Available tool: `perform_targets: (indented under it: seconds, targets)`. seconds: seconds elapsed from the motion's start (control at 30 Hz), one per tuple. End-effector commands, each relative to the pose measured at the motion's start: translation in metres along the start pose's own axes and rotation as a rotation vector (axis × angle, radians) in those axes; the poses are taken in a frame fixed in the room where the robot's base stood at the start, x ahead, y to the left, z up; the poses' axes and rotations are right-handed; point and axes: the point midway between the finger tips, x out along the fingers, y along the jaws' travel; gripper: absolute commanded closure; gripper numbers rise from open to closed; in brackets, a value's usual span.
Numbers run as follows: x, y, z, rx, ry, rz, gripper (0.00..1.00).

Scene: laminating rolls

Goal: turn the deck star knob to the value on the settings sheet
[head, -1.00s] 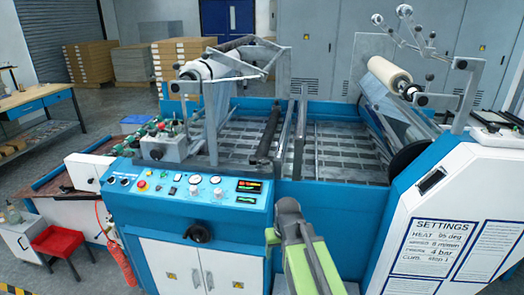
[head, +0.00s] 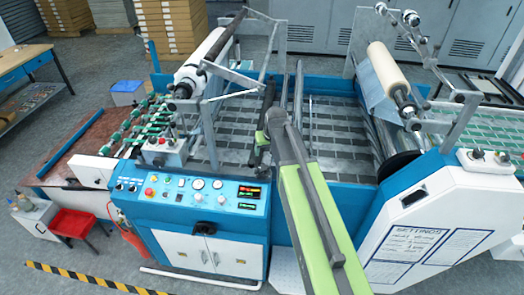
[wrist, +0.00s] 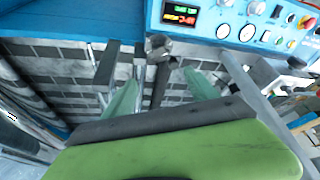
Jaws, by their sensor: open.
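My gripper (wrist: 160,76) is open in the wrist view, its two greenish fingers apart with nothing held. A grey rounded knob-like piece (wrist: 158,44) sits at the end of a dark bar, just beyond the fingertips and between their lines; I cannot tell whether it is the star knob, and no pointer or scale is readable. In the head view my gripper (head: 275,122) is over the machine deck (head: 335,130), and my green arm hides part of it. The settings sheet (head: 405,243) is on the white side panel at right; its text is blurred now.
The blue control panel (head: 190,198) has gauges, buttons and lit displays, which also show in the wrist view (wrist: 180,14).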

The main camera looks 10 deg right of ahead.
Motion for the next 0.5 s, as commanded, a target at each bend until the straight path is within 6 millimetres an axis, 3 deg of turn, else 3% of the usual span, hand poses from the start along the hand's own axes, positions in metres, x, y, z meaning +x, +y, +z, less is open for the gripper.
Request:
perform_targets:
  seconds: [0.27,0.5]
  targets:
    - [0.006,0.000,0.001,0.000,0.000,0.000,0.33]
    - [0.043,-0.001,0.002,-0.001,-0.001,0.000,0.33]
